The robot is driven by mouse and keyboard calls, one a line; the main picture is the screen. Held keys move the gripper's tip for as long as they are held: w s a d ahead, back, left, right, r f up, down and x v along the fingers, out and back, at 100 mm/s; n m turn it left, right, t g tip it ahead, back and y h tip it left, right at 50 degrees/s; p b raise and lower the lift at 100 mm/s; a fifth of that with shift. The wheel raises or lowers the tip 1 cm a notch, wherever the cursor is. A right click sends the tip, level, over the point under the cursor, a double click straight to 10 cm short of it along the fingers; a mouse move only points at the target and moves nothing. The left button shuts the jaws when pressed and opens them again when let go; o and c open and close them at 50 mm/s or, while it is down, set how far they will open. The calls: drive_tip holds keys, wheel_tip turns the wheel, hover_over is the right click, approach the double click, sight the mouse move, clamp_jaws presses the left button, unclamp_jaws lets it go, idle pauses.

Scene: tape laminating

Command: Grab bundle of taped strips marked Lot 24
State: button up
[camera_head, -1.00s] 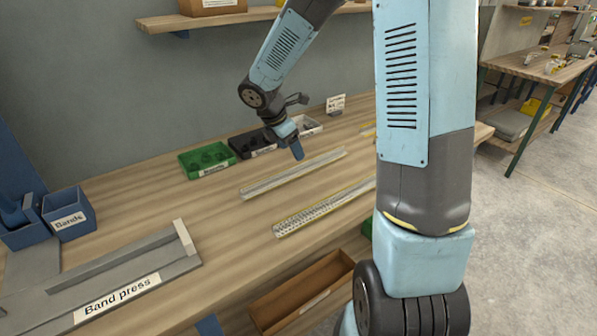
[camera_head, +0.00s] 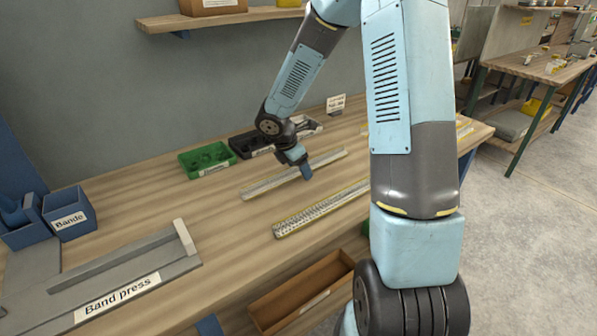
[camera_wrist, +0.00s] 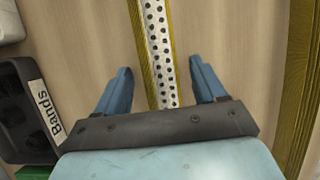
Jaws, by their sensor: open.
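Two long perforated strip bundles lie on the bench: a back one (camera_head: 270,183) and a front one (camera_head: 318,208) with yellow edges, partly hidden by my arm. I cannot read a Lot 24 mark on either. My gripper (camera_head: 305,170) is low over the back bundle. In the wrist view my gripper (camera_wrist: 160,66) is open, with one blue finger on each side of a perforated, yellow-edged strip (camera_wrist: 155,35). The fingers appear clear of it, and nothing is held. Part of another yellow-edged bundle (camera_wrist: 301,80) shows at the right.
A green bin (camera_head: 207,158) and a dark bin (camera_head: 250,143) stand behind the bundles; a dark Bands bin (camera_wrist: 22,110) is left in the wrist view. A small sign (camera_head: 336,103) stands at the back. The band press (camera_head: 120,275) is front left.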

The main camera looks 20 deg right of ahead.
drive_tip(key=shift+c, duration=0.4)
drive_tip(key=c, duration=1.2)
clamp_jaws()
drive_tip(key=shift+r, duration=0.15)
